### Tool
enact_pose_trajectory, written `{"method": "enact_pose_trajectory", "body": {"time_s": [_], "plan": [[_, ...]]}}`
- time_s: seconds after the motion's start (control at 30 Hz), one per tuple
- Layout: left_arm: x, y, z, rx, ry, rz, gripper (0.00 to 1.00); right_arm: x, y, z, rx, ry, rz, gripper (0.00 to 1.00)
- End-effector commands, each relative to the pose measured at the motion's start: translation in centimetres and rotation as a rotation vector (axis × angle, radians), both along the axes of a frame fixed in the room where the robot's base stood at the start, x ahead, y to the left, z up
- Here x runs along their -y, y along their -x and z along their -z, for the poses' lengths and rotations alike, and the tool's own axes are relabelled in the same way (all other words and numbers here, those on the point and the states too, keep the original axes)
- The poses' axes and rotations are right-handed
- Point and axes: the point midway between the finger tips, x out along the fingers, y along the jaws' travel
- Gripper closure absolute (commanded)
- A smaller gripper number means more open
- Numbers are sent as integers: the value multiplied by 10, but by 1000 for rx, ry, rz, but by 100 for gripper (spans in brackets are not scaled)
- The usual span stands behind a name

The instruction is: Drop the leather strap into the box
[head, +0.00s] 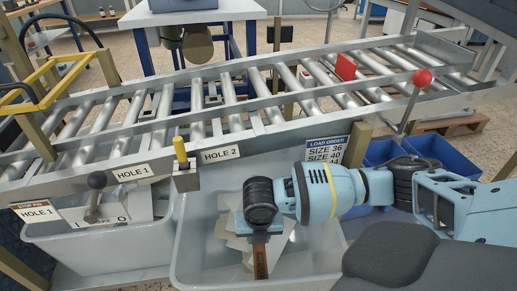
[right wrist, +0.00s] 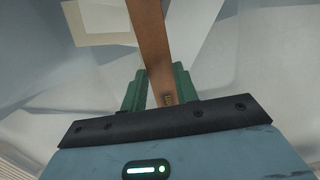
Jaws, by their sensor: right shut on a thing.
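The leather strap (head: 261,262) is brown and hangs down from my right gripper (head: 259,236), over the right-hand grey box (head: 190,262). In the right wrist view the strap (right wrist: 150,45) runs between the two green fingers of the gripper (right wrist: 158,90), which is shut on it. A small brass-coloured mark shows on the strap near the fingers. Pale sheets lie in the box below the strap. In the head view my wrist and forearm come in from the right and hide part of the box. My left gripper is not in view.
A roller conveyor (head: 260,105) with HOLE 1 and HOLE 2 labels runs behind the boxes. Another grey box (head: 60,240) stands at left, with a black-knobbed lever (head: 97,181) above it. Blue bins (head: 432,150) stand at right. A red-knobbed lever (head: 422,78) rises by the conveyor.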

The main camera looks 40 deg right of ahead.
Motion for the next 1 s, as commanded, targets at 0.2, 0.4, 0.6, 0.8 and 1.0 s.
{"method": "enact_pose_trajectory", "body": {"time_s": [0.2, 0.4, 0.6, 0.8, 1.0], "plan": [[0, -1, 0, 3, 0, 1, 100, 0, 0, 2, -1, -1, -1, 65], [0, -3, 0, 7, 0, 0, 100, 0, 0, 2, 0, -1, -1, 48], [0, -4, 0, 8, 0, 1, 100, 0, 0, 2, 1, -1, -1, 48], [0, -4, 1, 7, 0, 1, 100, -1, 0, -16, 2, -2, -2, 48], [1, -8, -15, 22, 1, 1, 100, -3, 3, -53, 3, -2, 0, 48]]}}
